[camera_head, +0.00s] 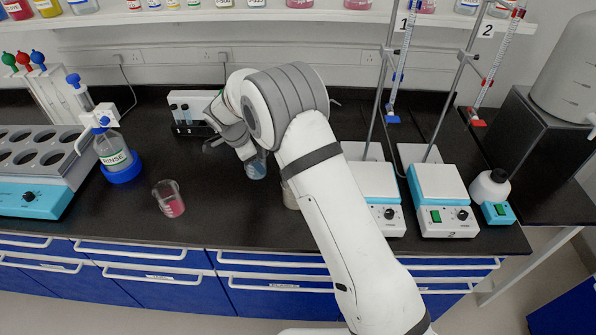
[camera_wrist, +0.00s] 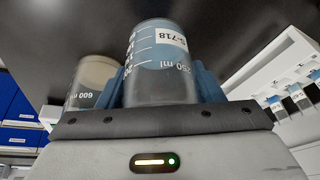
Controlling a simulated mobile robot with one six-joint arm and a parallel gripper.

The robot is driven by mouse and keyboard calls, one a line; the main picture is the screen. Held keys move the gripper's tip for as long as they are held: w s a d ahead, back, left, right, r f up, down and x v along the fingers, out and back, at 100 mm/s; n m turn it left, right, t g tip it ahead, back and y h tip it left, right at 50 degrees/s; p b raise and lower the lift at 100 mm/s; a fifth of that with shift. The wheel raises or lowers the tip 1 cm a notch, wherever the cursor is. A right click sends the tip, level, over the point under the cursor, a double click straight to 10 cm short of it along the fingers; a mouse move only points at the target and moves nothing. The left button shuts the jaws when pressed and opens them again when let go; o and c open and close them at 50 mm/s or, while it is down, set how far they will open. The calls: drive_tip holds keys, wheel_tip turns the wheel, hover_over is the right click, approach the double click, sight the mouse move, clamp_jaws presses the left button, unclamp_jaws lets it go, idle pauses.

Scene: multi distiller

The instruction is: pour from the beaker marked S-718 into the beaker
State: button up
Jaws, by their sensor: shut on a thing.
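The beaker marked S-718 (camera_wrist: 160,75) is between the fingers of my gripper (camera_wrist: 165,88) in the wrist view, with its label, 250 ml mark and bluish content showing. In the head view this beaker (camera_head: 256,166) shows partly below my gripper (camera_head: 243,150), and I cannot tell whether its base touches the counter. A beaker with pink-red liquid (camera_head: 170,199) stands on the counter to the left, apart from my gripper. Another beaker, marked 600 ml (camera_wrist: 92,82), is beside the held one in the wrist view; in the head view it (camera_head: 290,196) is mostly hidden by my arm.
A RINSE bottle (camera_head: 112,150) and a grey rack with round holes (camera_head: 35,155) stand at the left. A small vial rack (camera_head: 190,112) is behind my gripper. Stirrer plates with burettes (camera_head: 440,200) stand right of my arm. The counter's front edge (camera_head: 130,236) is clear.

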drive_tip(key=shift+s+d+r+m+t+y, duration=0.2)
drive_tip(key=shift+d+r+t+y, duration=0.15)
drive_tip(key=shift+d+y, duration=0.25)
drive_tip(key=shift+s+d+r+m+t+y, duration=0.15)
drive_tip(key=shift+d+r+t+y, duration=0.15)
drive_tip(key=shift+d+y, duration=0.25)
drive_tip(key=shift+s+d+r+t+y+p, duration=0.4)
drive_tip(key=shift+d+r+t+y+p, duration=0.15)
drive_tip(key=shift+y+p, duration=0.45)
drive_tip(key=r+y+p, duration=0.1)
drive_tip(key=p, duration=0.1)
drive_tip(key=d+r+t+y+p, duration=0.1)
drive_tip(key=p, duration=0.1)
drive_tip(key=s+r+m+t+y+p, duration=0.1)
drive_tip(key=p, duration=0.1)
drive_tip(key=shift+d+r+y+p, duration=0.25)
drive_tip(key=shift+r+y+p, duration=0.05)
drive_tip(key=shift+y, duration=0.05)
drive_tip(key=shift+d+r+t+y, duration=0.1)
drive_tip(key=shift+r+t+y, duration=0.1)
drive_tip(key=shift+t+y, duration=0.3)
drive_tip(key=shift+r+y, duration=0.15)
drive_tip(key=shift+y, duration=0.15)
drive_tip(key=shift+d+r+m+t, duration=0.1)
drive_tip(key=shift+m+t, duration=0.15)
drive_tip(key=shift+t, duration=0.05)
